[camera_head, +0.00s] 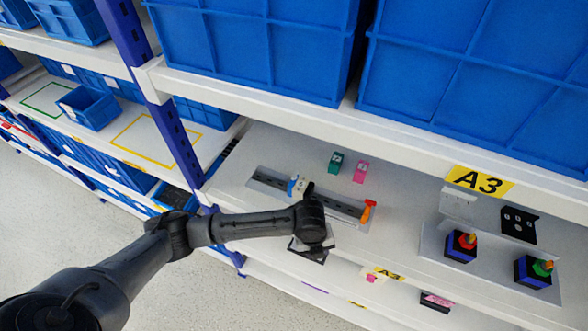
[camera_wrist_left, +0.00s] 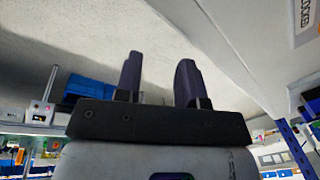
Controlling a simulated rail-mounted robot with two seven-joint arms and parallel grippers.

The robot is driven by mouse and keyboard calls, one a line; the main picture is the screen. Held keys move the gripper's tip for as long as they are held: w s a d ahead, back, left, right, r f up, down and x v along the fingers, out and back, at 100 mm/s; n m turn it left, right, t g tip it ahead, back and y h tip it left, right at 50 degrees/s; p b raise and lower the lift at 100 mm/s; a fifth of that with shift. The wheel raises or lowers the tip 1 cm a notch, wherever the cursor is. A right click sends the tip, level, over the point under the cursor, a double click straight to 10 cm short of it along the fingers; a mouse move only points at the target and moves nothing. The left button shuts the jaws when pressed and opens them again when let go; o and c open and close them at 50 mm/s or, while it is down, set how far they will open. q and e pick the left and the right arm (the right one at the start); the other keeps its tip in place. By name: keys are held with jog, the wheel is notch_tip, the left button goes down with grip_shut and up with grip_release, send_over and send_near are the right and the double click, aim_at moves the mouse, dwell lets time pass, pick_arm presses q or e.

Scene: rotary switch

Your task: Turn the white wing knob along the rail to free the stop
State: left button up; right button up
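A grey slotted rail (camera_head: 340,206) lies on the middle shelf in the head view. A white piece with dark marks (camera_head: 301,184), which may be the wing knob, sits on it beside a blue part (camera_head: 292,186). An orange lever-like piece (camera_head: 369,210) stands at the rail's right end. My left arm reaches in from the left, and its dark wrist covers part of the rail just below the white piece. In the left wrist view my left gripper (camera_wrist_left: 158,82) has its two dark fingers apart with nothing between them. Contact with the white piece cannot be told. My right gripper is not in view.
A green block (camera_head: 336,161) and a pink block (camera_head: 361,171) stand behind the rail. On the right, a plate carries a red-topped switch (camera_head: 462,245) and a green-topped switch (camera_head: 534,270). The upper shelf edge (camera_head: 290,107) with large blue bins overhangs the rail. A blue post (camera_head: 176,135) stands left.

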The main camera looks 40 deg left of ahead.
pick_arm(q)
jog(key=w+a+r+m, duration=0.1)
jog(key=w+a+r, duration=0.1)
jog(key=a, duration=0.1)
jog(key=w+a+r+m+y+p, duration=0.1)
jog(key=w+a+r, duration=0.1)
jog(key=w+a, duration=0.1)
jog(key=w+a+r+m, duration=0.2)
jog(key=a, duration=0.1)
jog(key=shift+w+r+g+y, duration=0.15)
jog(key=shift+r+g+y, duration=0.05)
jog(key=shift+g+y, duration=0.1)
notch_tip(320, 180, up, 7)
jog(key=m+p, duration=0.1)
jog(key=m, duration=0.1)
send_over(293, 176)
jog(key=shift+d+f, duration=0.1)
jog(key=shift+d, duration=0.15)
jog(key=shift+a+f, duration=0.1)
jog(key=shift+a, duration=0.1)
jog(key=shift+m, duration=0.3)
notch_tip(293, 176, down, 6)
jog(key=shift+p, duration=0.5)
jog(key=shift+f, duration=0.4)
grip_shut()
